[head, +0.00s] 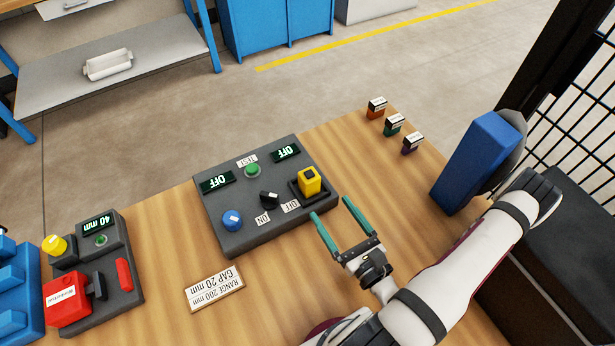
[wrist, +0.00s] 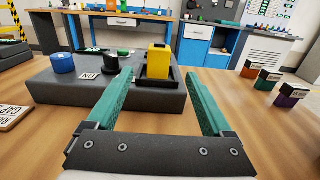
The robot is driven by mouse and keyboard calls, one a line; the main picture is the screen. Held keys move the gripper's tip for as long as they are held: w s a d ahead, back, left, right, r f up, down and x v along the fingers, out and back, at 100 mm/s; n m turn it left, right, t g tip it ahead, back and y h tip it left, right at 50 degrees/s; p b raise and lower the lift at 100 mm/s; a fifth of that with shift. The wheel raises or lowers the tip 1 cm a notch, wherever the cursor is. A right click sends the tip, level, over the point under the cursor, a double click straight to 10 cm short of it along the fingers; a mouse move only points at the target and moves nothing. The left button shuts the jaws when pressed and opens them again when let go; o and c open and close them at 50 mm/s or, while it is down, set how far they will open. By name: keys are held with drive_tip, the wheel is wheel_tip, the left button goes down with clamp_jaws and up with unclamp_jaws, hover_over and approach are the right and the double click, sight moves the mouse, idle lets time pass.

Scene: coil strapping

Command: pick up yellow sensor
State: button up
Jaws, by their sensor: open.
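The yellow sensor (head: 309,180) stands upright in a dark holder at the right end of the grey control box (head: 234,235). In the wrist view the yellow sensor (wrist: 158,62) is ahead of my gripper, between the lines of the two fingers. My gripper (head: 331,214) has two green fingers spread apart with nothing between them. In the wrist view my gripper (wrist: 160,83) is open, its fingertips short of the sensor and apart from it. The sensor's lower end is hidden by its holder.
The box carries a blue knob (head: 232,219), a black switch (head: 269,199) and a green button (head: 252,170). Small orange, green and purple blocks (head: 394,125) stand at the right. A tall blue block (head: 477,160) is beside my arm. A range label (head: 214,288) lies in front.

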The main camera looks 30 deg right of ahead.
sight(309, 183)
drive_tip(key=w, duration=1.3)
drive_tip(key=shift+w, duration=0.35)
clamp_jaws()
